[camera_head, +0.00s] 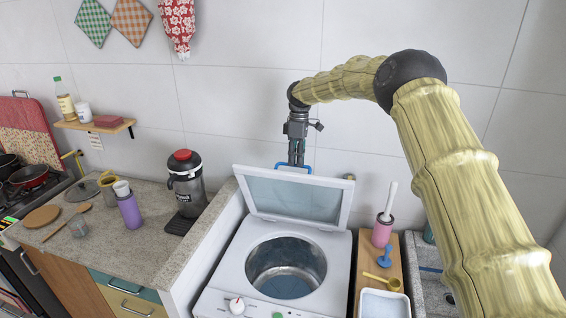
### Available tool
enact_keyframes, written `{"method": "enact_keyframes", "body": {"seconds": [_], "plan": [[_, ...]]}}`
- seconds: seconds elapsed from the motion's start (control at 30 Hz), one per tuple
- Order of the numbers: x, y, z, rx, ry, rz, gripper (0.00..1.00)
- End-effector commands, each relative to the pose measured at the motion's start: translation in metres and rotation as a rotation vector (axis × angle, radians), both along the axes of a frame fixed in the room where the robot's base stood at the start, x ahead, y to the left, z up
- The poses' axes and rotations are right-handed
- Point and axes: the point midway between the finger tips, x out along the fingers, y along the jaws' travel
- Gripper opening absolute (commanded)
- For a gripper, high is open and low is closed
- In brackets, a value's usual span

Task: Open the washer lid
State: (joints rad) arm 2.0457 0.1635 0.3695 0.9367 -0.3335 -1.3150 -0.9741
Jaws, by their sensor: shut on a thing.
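The washer (225,285) is a white top-loading box in the lower middle of the head view. Its lid (340,203), a white frame with a pale blue-grey panel, is raised and leans back, hinged at the rear. The round metal drum (287,268) is in plain view below it. A blue handle (309,168) shows at the lid's top edge. My gripper (297,163) points down at this edge and is shut on the handle. The fingertips are small and partly hidden behind the lid's edge.
A stone counter (150,262) with a black flask (186,182) and a purple bottle (129,210) lies left of the washer. To the right, a wooden board (396,262) holds a pink brush holder (382,232) and a white tray (384,304). A tiled wall stands close behind.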

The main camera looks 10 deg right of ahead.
Motion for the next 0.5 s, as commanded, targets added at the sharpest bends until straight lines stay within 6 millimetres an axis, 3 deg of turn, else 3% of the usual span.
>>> {"method": "enact_keyframes", "body": {"seconds": [0.03, 0.5], "plan": [[-0.002, -0.008, -0.017, -0.003, 0.020, -0.002, 0.00], [0.000, -0.023, -0.017, 0.004, 0.037, -0.015, 0.00]]}}
